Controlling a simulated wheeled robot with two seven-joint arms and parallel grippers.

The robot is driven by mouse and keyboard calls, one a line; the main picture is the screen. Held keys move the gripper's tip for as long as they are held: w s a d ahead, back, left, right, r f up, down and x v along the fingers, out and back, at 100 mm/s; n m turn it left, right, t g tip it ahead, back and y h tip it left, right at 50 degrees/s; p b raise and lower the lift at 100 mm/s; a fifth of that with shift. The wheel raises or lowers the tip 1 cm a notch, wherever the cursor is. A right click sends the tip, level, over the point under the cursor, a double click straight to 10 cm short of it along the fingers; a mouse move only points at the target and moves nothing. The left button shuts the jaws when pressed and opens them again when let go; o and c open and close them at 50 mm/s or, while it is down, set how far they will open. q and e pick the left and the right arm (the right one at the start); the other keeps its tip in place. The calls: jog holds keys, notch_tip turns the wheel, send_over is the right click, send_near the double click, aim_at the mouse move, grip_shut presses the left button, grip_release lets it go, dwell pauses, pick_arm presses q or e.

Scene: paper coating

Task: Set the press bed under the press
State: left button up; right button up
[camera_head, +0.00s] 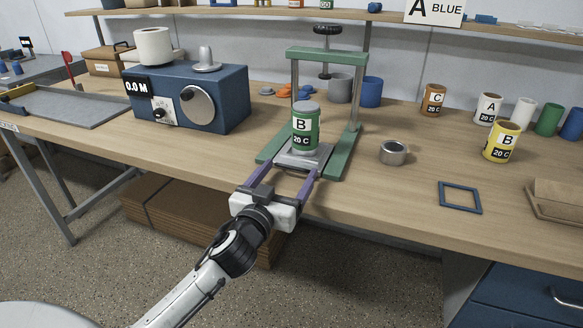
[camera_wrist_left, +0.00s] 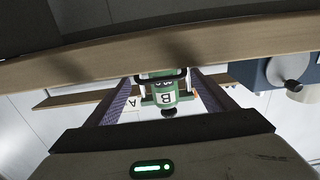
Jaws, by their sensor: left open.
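The green press (camera_head: 327,54) stands on the bench, with a top crossbar, a black hand screw, two posts and green base rails. The press bed (camera_head: 289,161) is a grey metal plate at the front of the base, between the rails. A green can marked B (camera_head: 305,130) stands upright on it, forward of the posts. My left gripper (camera_head: 291,172) is open at the bed's front, its purple fingers spread to either side. The can also shows between the fingers in the left wrist view (camera_wrist_left: 166,97), upside down. Whether the fingers touch the bed is unclear. My right gripper is not in view.
A blue machine (camera_head: 188,97) stands left of the press. Grey and blue cups (camera_head: 370,92) stand behind it. A metal ring (camera_head: 393,152), a blue square frame (camera_head: 460,197) and several cans are to the right. The bench's front edge runs just below the bed.

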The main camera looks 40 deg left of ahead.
pick_arm(q)
jog(key=shift+x, duration=1.35)
